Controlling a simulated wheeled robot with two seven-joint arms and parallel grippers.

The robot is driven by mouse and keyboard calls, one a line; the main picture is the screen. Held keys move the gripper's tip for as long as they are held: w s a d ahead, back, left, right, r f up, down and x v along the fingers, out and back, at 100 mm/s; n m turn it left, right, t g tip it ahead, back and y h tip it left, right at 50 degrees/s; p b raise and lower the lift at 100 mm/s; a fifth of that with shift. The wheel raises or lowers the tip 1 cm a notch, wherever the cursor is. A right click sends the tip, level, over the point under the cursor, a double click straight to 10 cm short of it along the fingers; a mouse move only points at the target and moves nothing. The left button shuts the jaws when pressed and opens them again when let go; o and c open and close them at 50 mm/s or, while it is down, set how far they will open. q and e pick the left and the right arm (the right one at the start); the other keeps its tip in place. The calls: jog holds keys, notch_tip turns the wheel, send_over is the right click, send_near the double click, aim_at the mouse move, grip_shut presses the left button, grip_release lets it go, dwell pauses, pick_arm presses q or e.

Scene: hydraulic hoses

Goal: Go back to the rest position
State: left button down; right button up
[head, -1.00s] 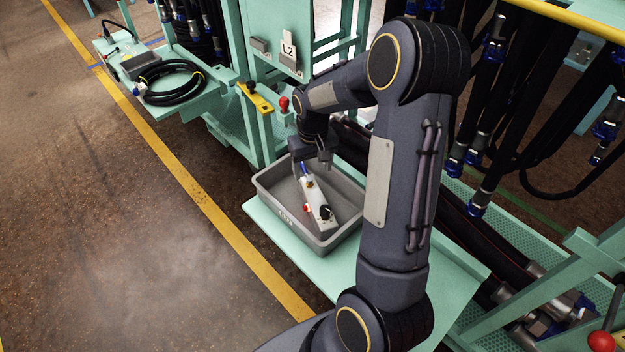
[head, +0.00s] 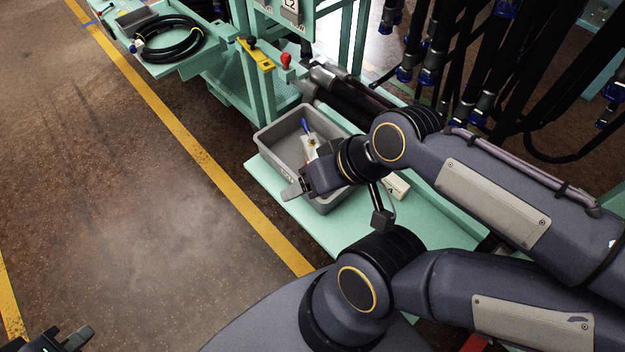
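My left gripper (head: 78,340) is at the bottom left corner over the floor, cut off by the picture edge. One grey finger shows, and I cannot tell whether it is open. My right arm comes in from the right, bent at the elbow. My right gripper (head: 295,190) is above the near left rim of the grey tray (head: 265,150). Its fingers show edge-on, and no held object is visible. Inside the tray a whitish device (head: 310,146) with a blue part lies partly hidden behind the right wrist.
The tray stands on a pale green shelf (head: 275,180). A small whitish block (head: 397,187) shows to its right. Hoses (head: 480,80) hang at the upper right. A cart with a coiled black hose (head: 168,40) stands at the upper left. The floor (head: 120,220) on the left is clear.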

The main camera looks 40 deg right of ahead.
jog(key=shift+r, duration=0.1)
notch_tip(320, 180, up, 14)
jog(key=p, duration=1.4)
